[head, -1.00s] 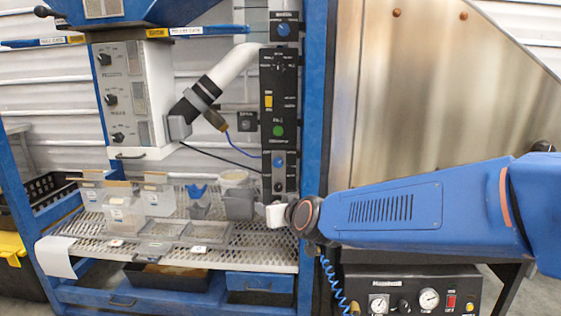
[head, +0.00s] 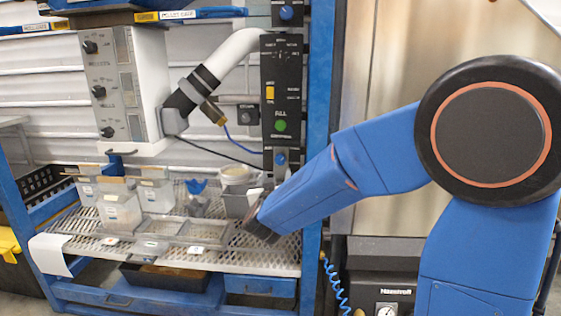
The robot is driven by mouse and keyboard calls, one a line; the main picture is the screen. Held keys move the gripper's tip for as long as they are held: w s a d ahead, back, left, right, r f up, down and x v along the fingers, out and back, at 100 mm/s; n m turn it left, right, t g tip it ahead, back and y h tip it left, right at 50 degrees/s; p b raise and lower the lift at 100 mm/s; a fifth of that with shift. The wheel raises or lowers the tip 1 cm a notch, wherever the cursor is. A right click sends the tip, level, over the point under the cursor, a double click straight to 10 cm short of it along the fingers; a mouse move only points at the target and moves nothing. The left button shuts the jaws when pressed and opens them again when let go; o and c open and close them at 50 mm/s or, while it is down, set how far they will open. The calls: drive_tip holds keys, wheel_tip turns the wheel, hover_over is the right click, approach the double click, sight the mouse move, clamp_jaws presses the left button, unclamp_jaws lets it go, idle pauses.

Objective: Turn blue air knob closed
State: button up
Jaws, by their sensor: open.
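Two blue knobs show in the head view. One blue knob (head: 281,158) sits low on the black control panel (head: 281,75), just above the tip area of my arm. Another blue knob (head: 286,12) sits on a small dark plate at the top. Their labels are too small to read, so I cannot tell which is the air knob. My gripper (head: 256,224) is the dark end of my blue arm, below and left of the lower knob, over the perforated shelf. It is open and touches neither knob. My arm hides the bottom of the panel.
The perforated shelf (head: 222,256) carries clear bins (head: 119,212), shallow trays and a grey cup (head: 236,200). A white hose (head: 236,52) runs beside the panel. A blue frame post (head: 317,110) stands right of it. A grey control box (head: 113,92) hangs at left.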

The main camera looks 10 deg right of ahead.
sight(280, 160)
drive_tip(key=x, duration=1.4)
drive_tip(key=shift+w, duration=0.2)
drive_tip(key=c, duration=1)
